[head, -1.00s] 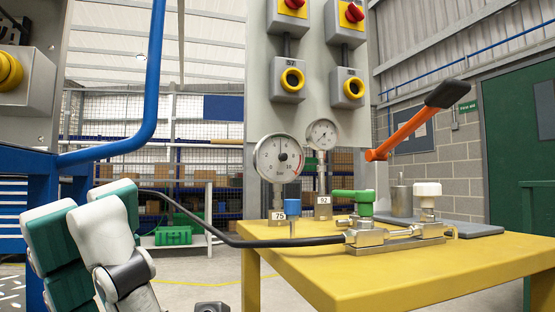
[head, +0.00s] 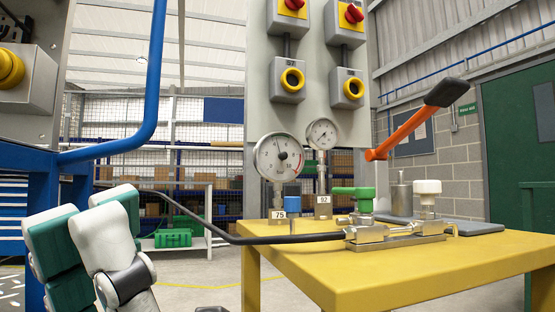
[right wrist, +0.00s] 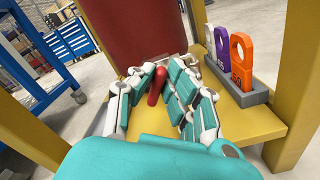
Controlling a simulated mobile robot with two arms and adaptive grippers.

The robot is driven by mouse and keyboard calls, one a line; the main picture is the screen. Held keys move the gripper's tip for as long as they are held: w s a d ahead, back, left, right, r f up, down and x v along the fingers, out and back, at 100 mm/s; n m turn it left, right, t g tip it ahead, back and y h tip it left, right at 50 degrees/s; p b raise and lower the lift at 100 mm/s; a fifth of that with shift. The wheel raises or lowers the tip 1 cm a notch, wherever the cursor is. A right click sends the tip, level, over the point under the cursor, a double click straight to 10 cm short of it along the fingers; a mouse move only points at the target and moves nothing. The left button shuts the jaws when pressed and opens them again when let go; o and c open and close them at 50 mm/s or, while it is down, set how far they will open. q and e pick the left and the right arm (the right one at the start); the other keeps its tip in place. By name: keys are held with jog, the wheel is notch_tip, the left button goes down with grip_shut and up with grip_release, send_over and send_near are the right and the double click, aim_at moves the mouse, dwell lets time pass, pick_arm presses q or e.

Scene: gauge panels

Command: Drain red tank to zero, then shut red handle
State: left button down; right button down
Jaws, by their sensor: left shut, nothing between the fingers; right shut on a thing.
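The handle's base is hidden. In the head view two round gauges stand at the back of the yellow table: one tagged 75 (head: 268,156) and a smaller one tagged 92 (head: 322,134). The needle on gauge 75 points up and slightly left; I cannot read the exact value. My left gripper (head: 84,212) is shut and empty at the lower left, away from the table.
The yellow table (head: 400,272) carries a metal valve block (head: 372,236) with a green handle (head: 352,192) and white knob (head: 427,187). An orange lever (head: 400,134) rises behind. In the right wrist view, coloured tags (right wrist: 241,58) stand in a grey holder at the right.

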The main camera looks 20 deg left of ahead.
jog(key=n+b, duration=0.1)
jog(key=n, duration=0.2)
jog(key=shift+s+a, duration=0.1)
jog(key=shift+s, duration=0.05)
jog(key=n, duration=0.1)
jog(key=n+b, duration=0.1)
jog(key=n, duration=0.1)
jog(key=shift+s+a+n, duration=0.15)
jog(key=shift+a+n, duration=0.05)
jog(key=shift+n, duration=0.1)
jog(key=c, duration=1.4)
grip_release()
jog(key=shift+r, duration=0.1)
jog(key=shift+o, duration=0.2)
